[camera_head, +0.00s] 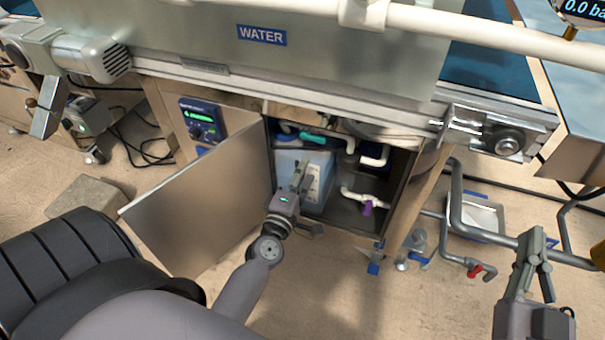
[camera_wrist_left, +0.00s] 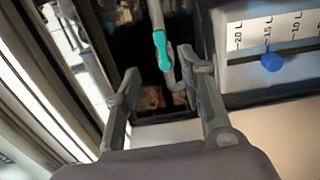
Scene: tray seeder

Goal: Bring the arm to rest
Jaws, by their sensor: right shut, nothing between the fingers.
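My left gripper (camera_head: 303,170) is at the opening of the cabinet under the WATER panel, in front of a pale box (camera_head: 319,190). In the left wrist view its two fingers (camera_wrist_left: 163,78) stand apart with nothing between them. Beyond them a teal-handled valve (camera_wrist_left: 161,50) on a pipe shows. My right gripper (camera_head: 537,240) is at the lower right, pointing up, shut and empty, above the floor beside a pipe.
The cabinet door (camera_head: 200,200) is swung open to the left of my left arm. Pipes, a purple-ended fitting (camera_head: 367,207) and a teal-handled valve (camera_head: 312,138) are inside. A grey pipe with a red valve handle (camera_head: 489,272) runs near my right gripper.

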